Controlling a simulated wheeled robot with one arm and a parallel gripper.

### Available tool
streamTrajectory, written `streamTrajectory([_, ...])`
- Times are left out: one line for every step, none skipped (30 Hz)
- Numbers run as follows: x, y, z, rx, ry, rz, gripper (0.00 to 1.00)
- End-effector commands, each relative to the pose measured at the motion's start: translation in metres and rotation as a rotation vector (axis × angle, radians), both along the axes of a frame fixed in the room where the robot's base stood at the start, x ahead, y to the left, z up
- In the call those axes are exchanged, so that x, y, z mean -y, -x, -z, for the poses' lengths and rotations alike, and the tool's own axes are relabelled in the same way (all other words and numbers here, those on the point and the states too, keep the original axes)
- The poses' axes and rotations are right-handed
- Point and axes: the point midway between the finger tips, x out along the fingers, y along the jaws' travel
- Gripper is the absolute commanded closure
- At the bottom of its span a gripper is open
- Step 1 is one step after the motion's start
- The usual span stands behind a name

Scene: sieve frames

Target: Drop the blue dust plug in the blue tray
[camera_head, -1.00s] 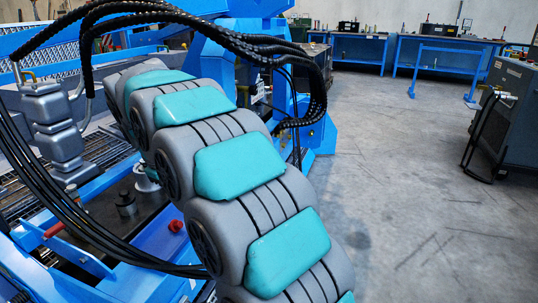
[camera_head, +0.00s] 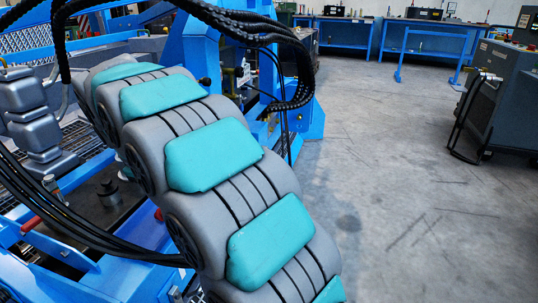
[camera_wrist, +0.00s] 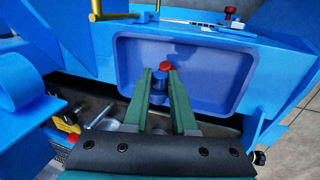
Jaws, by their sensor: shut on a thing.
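In the wrist view, my gripper (camera_wrist: 160,75) has green fingers shut on the blue dust plug (camera_wrist: 158,84), a small blue cylinder between the fingertips. The blue tray (camera_wrist: 215,77) is a shallow rectangular recess with a raised rim. The fingertips and plug appear in front of or over the tray's near middle part; the height above its floor cannot be told. A small red piece (camera_wrist: 166,66) shows just past the right fingertip; whether it lies in the tray or touches the finger is unclear. I cannot make out the gripper or plug in the head view.
A yellow rod (camera_wrist: 95,28) stands behind the tray's left corner, and a red knob (camera_wrist: 230,12) sits behind its right. A dark gap with metal parts (camera_wrist: 110,115) lies before the tray. Grey floor (camera_head: 400,190) is clear at the right; a dark cabinet (camera_head: 497,95) stands there.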

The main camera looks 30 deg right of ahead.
Motion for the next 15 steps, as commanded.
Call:
streamTrajectory([0.0, 0.0, 0.0003, 0.0, 0.0, 0.0, 1.0])
streamTrajectory([-0.0001, -0.0001, 0.0, 0.0, 0.0, 0.0, 1.0])
streamTrajectory([0.0, -0.0001, -0.0002, 0.001, -0.001, 0.0, 1.0])
streamTrajectory([0.0, -0.0002, -0.0003, 0.0, 0.0, 0.0, 1.0])
streamTrajectory([0.0, -0.0002, -0.0003, 0.0, 0.0, 0.0, 1.0])
streamTrajectory([0.0, -0.0002, -0.0003, 0.0, 0.0, 0.0, 0.74])
streamTrajectory([-0.0001, -0.0002, -0.0004, 0.001, 0.0, 0.0, 0.71])
streamTrajectory([-0.0001, -0.0002, -0.0004, 0.001, 0.0, 0.0, 0.68])
streamTrajectory([0.0, -0.0003, -0.0005, 0.001, 0.0, 0.0, 0.63])
streamTrajectory([0.0, -0.0003, -0.0005, 0.001, 0.0, 0.0, 0.6])
streamTrajectory([0.0, -0.0003, -0.0005, 0.001, 0.0, 0.0, 0.56])
streamTrajectory([-0.0001, -0.0002, -0.0004, 0.001, 0.0, 0.0, 0.52])
streamTrajectory([0.0, -0.0003, -0.0005, 0.001, 0.0, 0.0, 0.48])
streamTrajectory([0.0, -0.0003, -0.0005, 0.001, 0.0, 0.0, 0.45])
streamTrajectory([0.0, -0.0003, -0.0005, 0.001, 0.0, 0.0, 0.41])
